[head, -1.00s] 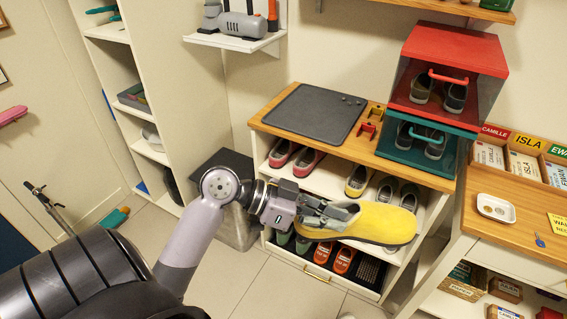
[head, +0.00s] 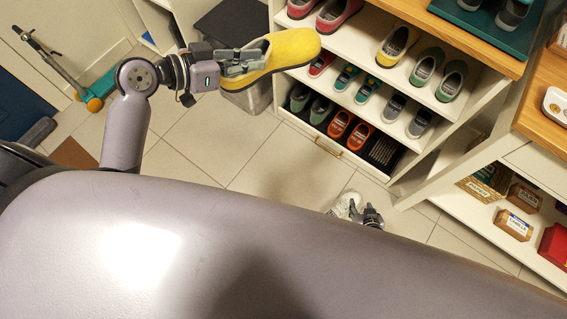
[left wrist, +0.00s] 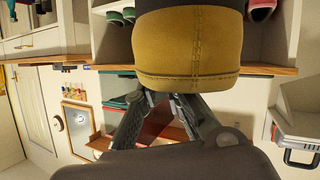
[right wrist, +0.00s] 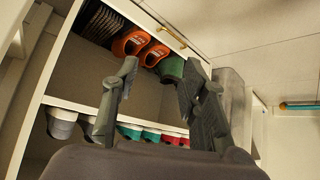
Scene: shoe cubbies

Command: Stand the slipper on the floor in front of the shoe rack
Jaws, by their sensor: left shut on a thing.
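The yellow slipper (head: 288,50) with a grey lining is in my left gripper (head: 240,62), to the left of the rack in the head view. My left gripper is shut on its heel end, which also shows in the left wrist view (left wrist: 190,62). The shoe rack (head: 447,103) has several pairs on its shelves. Floor tiles (head: 270,158) lie bare in front of it. My right gripper (head: 370,214) is low in front of the rack, partly hidden by my body. In the right wrist view it (right wrist: 160,75) is open, with nothing between the fingers.
A whitish object (head: 346,204) is beside my right gripper, too small to identify surely. A grey bin (head: 248,95) stands left of the rack. A wooden-topped desk (head: 545,110) stands at right. A scooter (head: 62,68) is at far left.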

